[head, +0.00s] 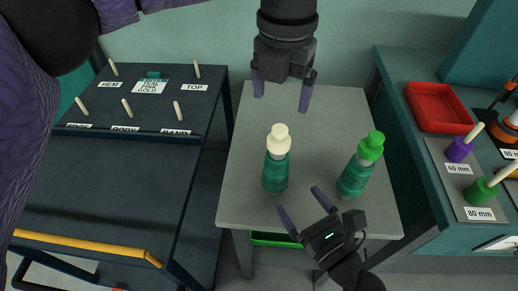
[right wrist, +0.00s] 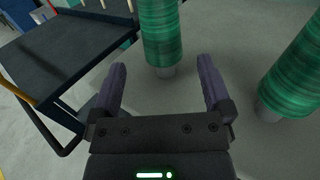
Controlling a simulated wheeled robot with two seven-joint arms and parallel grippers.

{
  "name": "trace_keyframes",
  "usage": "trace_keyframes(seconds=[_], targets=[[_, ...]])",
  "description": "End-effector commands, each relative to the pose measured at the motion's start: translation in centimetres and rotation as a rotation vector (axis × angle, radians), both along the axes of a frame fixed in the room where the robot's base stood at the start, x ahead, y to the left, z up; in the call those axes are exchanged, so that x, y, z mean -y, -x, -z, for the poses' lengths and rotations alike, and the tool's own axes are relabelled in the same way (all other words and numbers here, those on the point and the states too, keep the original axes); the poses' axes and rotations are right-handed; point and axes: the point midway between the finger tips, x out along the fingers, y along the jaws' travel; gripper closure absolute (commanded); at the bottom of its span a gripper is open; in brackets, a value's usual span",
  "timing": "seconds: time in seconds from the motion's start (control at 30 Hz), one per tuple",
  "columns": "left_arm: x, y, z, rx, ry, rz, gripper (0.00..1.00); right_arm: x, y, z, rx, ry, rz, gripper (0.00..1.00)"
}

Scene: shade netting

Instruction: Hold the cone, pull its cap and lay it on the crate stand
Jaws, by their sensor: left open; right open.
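A green-wound cone (head: 275,172) with a cream cap (head: 279,139) stands upright on a grey-topped table (head: 250,205). A second green-wound cone (head: 354,178) with a bright green cap (head: 371,145) stands to its right. My left gripper (head: 282,96) is open and empty, pointing down above and behind the cream cap. My right gripper (head: 299,198) is open in front of the cones. In the right wrist view, one cone (right wrist: 161,32) is ahead between the fingers, not gripped, its top out of frame; the other cone (right wrist: 292,75) is at right.
A green crate (head: 275,240) shows partly under the table's front edge. A dark pegged rack (head: 100,190) with labels stands at left. A teal bench at right holds a red tray (head: 438,108) and a purple spool (head: 459,149). The tabletop's back is clear.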

Motion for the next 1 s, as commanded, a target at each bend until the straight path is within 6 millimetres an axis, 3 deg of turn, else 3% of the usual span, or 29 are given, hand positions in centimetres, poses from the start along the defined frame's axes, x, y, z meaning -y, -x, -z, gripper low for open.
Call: trace_keyframes(seconds=[0.5,0.83,1.0], targets=[[0.0,0.0,0.0,0.000,0.001,0.001,0.12,-5.1,-7.6,0.0,0.000,-0.001,0.000,0.00],[0.0,0.0,0.0,-0.001,0.002,0.002,0.12,-5.5,-8.2,0.1,-0.002,-0.001,0.000,0.00],[0.0,0.0,0.0,-0.001,0.002,0.002,0.12,-5.5,-8.2,0.1,-0.002,-0.001,0.000,0.36]])
